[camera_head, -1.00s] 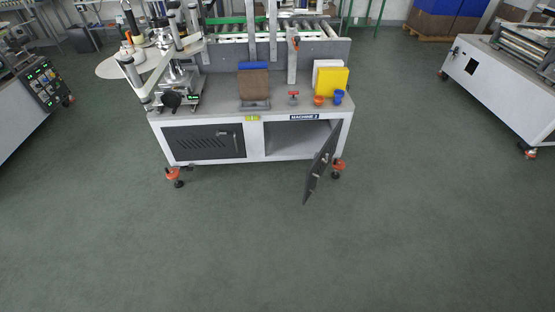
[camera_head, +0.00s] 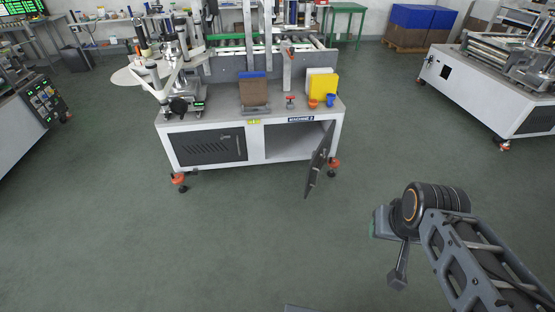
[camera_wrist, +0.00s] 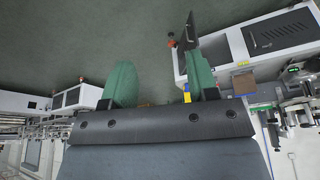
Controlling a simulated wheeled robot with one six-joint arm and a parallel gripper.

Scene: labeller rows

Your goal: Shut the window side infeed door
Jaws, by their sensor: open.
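The cabinet under the bench labelled Machine 2 (camera_head: 300,119) has a dark door (camera_head: 319,160) on its right side, swung wide open toward the front. The compartment behind it shows as a light opening. The door also shows edge-on in the wrist view (camera_wrist: 188,31), beyond the right green finger. The left dark vented door (camera_head: 210,147) is shut. My gripper (camera_wrist: 160,65) is open and empty, its green fingers wide apart. In the head view my arm is at the lower right, in front of the machine and apart from the door; the fingers are mostly hidden there.
Orange levelling feet (camera_head: 333,164) stand under the bench corners, one close to the open door. A second machine (camera_head: 490,90) stands at the right and a cabinet (camera_head: 25,115) at the left edge. The green floor in front of Machine 2 is clear.

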